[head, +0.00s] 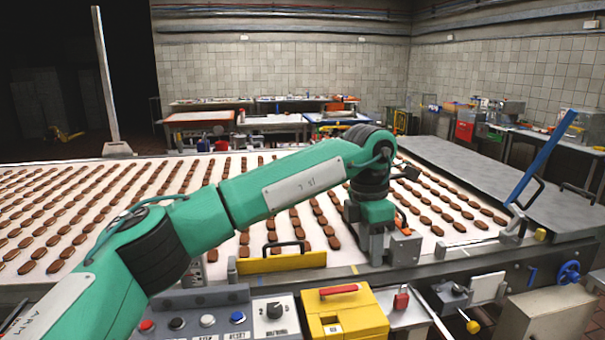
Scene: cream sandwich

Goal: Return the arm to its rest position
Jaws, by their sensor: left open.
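My left arm (290,183), green with black joints, comes in from the lower left and reaches across to the centre right of the head view. Its wrist bends down, and my left gripper (378,247) points downward at the front edge of the conveyor. The gripper is open, and I see nothing held in it. My right gripper is not in view. Rows of brown biscuits (85,200) lie on the white conveyor belt (340,258). My arm hides part of the belt and some rows.
A control panel (215,322) with buttons and a yellow box (342,315) stand in front of the belt. A yellow bar with handle (282,262) sits on the near edge. A blue lever (542,157) rises at right beside a grey metal cover (480,175). Worktables (200,116) stand behind.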

